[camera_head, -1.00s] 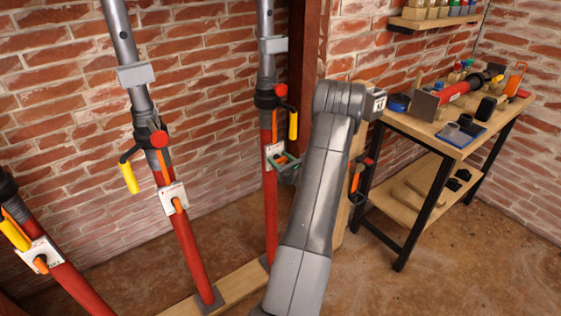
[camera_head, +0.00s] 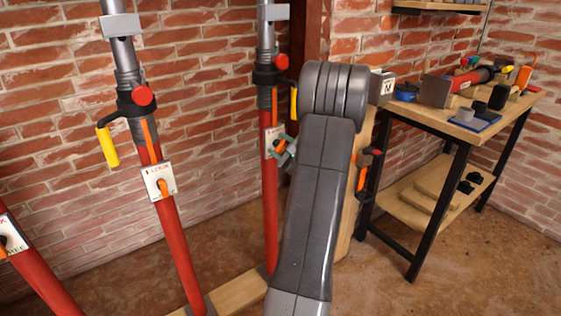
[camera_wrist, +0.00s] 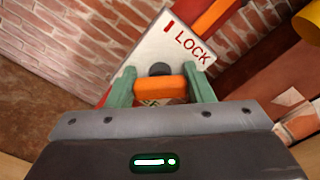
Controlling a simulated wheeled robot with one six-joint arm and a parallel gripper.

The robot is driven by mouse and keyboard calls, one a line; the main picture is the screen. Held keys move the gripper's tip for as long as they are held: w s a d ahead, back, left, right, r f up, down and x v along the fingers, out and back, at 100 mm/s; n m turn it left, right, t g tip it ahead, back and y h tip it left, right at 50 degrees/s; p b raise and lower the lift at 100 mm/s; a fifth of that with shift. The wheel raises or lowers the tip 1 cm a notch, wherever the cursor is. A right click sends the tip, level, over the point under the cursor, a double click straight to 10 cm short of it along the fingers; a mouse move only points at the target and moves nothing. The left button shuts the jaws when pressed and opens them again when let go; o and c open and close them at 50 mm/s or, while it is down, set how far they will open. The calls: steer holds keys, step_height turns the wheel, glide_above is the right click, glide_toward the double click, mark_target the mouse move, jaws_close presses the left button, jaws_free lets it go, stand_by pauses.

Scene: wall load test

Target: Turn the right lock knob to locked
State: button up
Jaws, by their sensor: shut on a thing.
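The right lock knob, an orange bar (camera_wrist: 158,89), sits on a white plate (camera_wrist: 160,50) with the red word LOCK and a red mark. It also shows small on the right red prop (camera_head: 280,147). My gripper (camera_wrist: 160,90) is shut on the knob, one green finger at each end of the bar. In the wrist view the bar lies nearly level while the plate is tilted, with LOCK at the upper right. The fingers and gripper body hide the plate's lower part. In the head view my gripper (camera_head: 282,149) is partly hidden by my arm.
A middle red prop (camera_head: 181,240) has its own orange knob (camera_head: 163,187) and a yellow-handled lever (camera_head: 111,148). A left prop (camera_head: 45,280) is cut off by the frame. A workbench (camera_head: 450,130) with tools stands at right. A brick wall is close behind the props.

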steer(key=n+b, duration=0.2)
steer(key=b, duration=0.2)
steer(key=f+n+b, duration=0.1)
steer(key=n+b, duration=0.2)
steer(key=b, duration=0.2)
steer(key=shift+b, duration=0.3)
steer(key=n+b, duration=0.2)
steer(key=b, duration=0.2)
steer(key=shift+s+n, duration=0.1)
steer(key=shift+n, duration=0.3)
steer(key=shift+r+n+b, duration=0.2)
steer(key=shift+n+b, duration=0.4)
steer(key=shift+b, duration=0.2)
steer(key=o, duration=1)
steer(key=shift+r, duration=0.1)
steer(key=shift+c, duration=0.2)
